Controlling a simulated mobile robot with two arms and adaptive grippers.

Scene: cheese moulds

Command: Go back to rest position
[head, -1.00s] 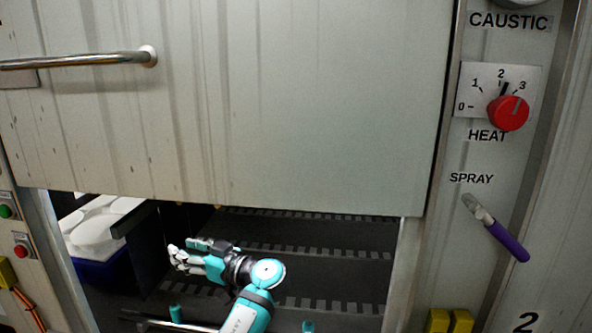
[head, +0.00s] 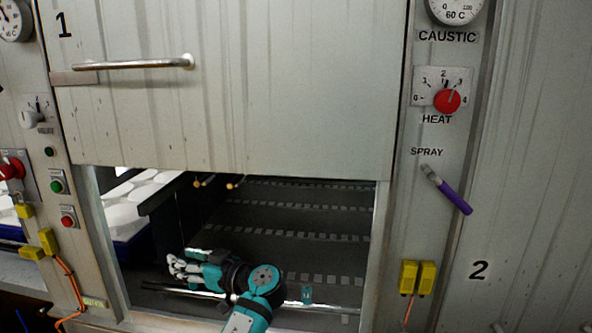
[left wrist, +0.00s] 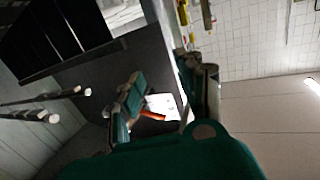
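My left gripper (head: 184,262) is low in the opening under the raised door (head: 250,90) in the head view, close to the front sill. Its teal and grey fingers point left. In the left wrist view the two fingers (left wrist: 170,88) stand apart with nothing held between them. A white patch and a small red-orange part (left wrist: 152,114) show beyond the gap. My right gripper is in neither view.
White moulds (head: 125,215) in a blue crate (head: 130,252) stand at the opening's left. A dark slotted floor (head: 300,225) lies behind my arm. The right post (head: 375,240) and a metal bar (head: 180,291) bound the opening. A purple-handled spray lever (head: 452,195) is on the right panel.

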